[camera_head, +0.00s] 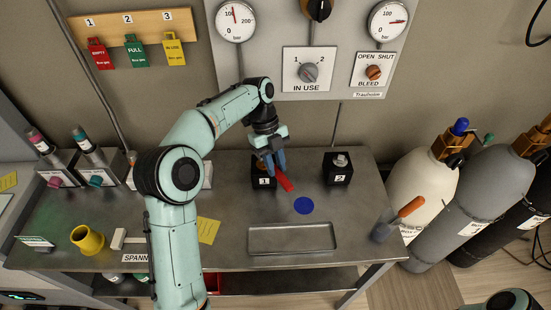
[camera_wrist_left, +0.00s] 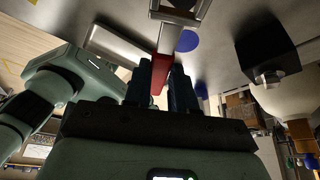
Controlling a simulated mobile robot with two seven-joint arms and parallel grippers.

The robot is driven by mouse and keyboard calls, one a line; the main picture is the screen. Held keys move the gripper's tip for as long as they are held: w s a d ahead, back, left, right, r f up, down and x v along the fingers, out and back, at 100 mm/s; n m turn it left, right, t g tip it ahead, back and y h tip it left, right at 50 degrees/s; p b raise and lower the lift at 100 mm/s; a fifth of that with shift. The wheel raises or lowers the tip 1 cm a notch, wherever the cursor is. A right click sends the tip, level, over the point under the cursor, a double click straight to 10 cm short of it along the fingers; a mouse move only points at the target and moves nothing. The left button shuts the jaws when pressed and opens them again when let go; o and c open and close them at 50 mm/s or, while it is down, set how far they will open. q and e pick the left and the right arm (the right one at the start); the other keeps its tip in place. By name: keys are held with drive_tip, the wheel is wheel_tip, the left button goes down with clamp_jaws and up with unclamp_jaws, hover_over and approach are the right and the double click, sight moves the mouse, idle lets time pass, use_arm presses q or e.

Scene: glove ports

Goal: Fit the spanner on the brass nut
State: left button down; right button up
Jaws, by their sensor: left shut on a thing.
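My left gripper (camera_head: 274,163) is shut on the spanner, whose red handle (camera_head: 285,182) sticks out toward the lower right. In the left wrist view, the left gripper's fingers (camera_wrist_left: 163,82) close around the red handle (camera_wrist_left: 163,48). Pale metal (camera_wrist_left: 176,17) shows beyond it at the top; I cannot tell if it is the jaw. The gripper is over block 1 (camera_head: 264,183). A bit of orange-brown, likely the brass nut (camera_head: 261,165), shows there, mostly hidden. I cannot tell whether the spanner is around it. My right gripper is not in view.
Block 2 (camera_head: 338,177) carries a grey nut (camera_head: 341,160) to the right. A blue disc (camera_head: 304,205) and a metal tray (camera_head: 292,250) lie in front.

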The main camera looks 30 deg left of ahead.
use_arm(q)
drive_tip(key=shift+f, duration=0.5)
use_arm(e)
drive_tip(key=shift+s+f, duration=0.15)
use_arm(q)
drive_tip(key=shift+w, duration=0.1)
drive_tip(key=shift+f, duration=0.35)
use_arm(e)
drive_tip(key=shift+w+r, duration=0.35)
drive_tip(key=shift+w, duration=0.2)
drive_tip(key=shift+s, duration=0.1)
use_arm(q)
drive_tip(key=shift+p, duration=0.3)
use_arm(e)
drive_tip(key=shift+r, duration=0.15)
use_arm(q)
drive_tip(key=shift+f, duration=0.1)
drive_tip(key=shift+f, duration=0.6)
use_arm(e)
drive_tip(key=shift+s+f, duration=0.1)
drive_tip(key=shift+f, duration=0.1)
